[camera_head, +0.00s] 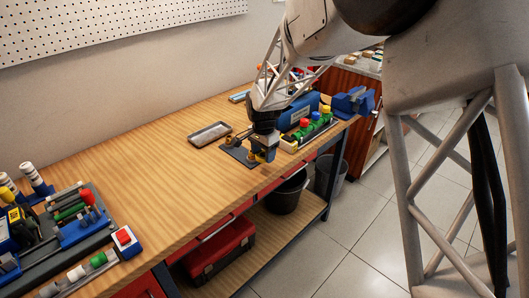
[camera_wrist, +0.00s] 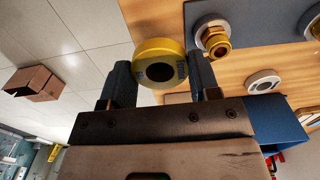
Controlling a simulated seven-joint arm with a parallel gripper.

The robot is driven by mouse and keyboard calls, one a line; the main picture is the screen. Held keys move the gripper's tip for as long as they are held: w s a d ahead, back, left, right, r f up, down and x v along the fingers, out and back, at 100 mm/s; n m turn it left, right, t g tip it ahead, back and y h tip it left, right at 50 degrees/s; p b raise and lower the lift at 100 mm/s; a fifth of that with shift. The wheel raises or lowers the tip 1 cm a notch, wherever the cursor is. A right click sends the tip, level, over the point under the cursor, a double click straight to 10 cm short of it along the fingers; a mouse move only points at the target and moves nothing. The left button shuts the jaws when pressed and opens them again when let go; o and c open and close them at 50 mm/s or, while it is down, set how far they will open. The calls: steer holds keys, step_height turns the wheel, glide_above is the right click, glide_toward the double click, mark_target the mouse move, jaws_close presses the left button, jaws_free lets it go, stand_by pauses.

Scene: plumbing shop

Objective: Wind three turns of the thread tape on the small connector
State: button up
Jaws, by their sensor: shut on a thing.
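My gripper (camera_wrist: 161,76) is shut on a roll of thread tape (camera_wrist: 158,47), a yellow-rimmed disc with a dark centre hole, held between the two fingers. In the head view my gripper (camera_head: 264,155) is low over the front edge of the bench, beside a dark plate (camera_head: 233,153). A brass connector with a hex body (camera_wrist: 216,41) stands on that plate, to the right of the tape in the wrist view and apart from it. Another fitting is cut off at the right edge. Which one is the small connector I cannot tell for sure. No wound tape is visible.
A white ring (camera_wrist: 263,82) lies to the right of my gripper. A grey tray (camera_head: 209,134) sits behind the plate. A tool rack (camera_head: 75,228) is at left. The middle of the bench is clear.

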steer(key=shift+s+a, duration=0.4)
steer(key=shift+a, duration=0.2)
steer(key=shift+s+a, duration=0.35)
steer(key=shift+a, duration=0.25)
steer(key=shift+a, duration=0.15)
steer(key=shift+a, duration=1.45)
step_height(320, 180, up, 8)
steer(key=s, duration=0.2)
steer(key=shift+a+f, duration=0.2)
steer(key=shift+f, duration=0.05)
